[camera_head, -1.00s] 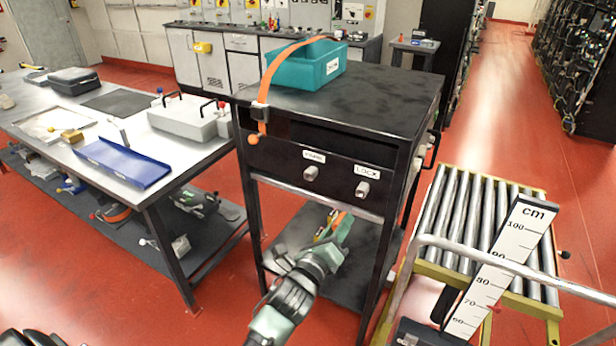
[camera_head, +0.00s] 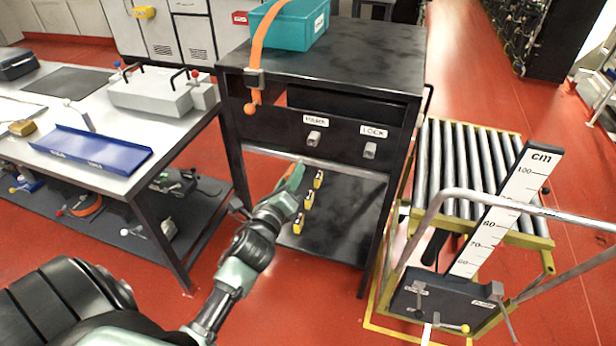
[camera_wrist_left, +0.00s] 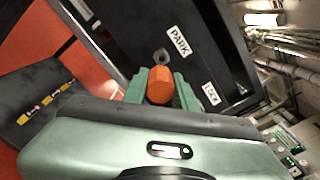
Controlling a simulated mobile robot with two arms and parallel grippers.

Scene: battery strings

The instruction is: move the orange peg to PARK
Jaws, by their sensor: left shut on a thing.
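My left gripper (camera_head: 293,178) is shut on the orange peg (camera_wrist_left: 159,85), whose blunt end shows between the jaws in the left wrist view. In the head view the peg is mostly hidden by the jaws. The gripper is in front of the black cart, below and left of the PARK label (camera_head: 316,120). A metal PARK socket (camera_head: 313,138) sits under that label; in the wrist view the socket (camera_wrist_left: 160,57) shows just beyond the peg, with a gap I cannot judge. The LOCK label (camera_head: 373,131) and its socket (camera_head: 370,150) are to the right. My right gripper is not in view.
A silver bar (camera_head: 345,170) crosses the cart's front below the sockets. Several yellow-black items lie on the lower shelf (camera_head: 345,215). An orange strap (camera_head: 257,60) hangs at the cart's left. A teal bin (camera_head: 290,25) stands on top. A roller conveyor (camera_head: 470,165) is at right.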

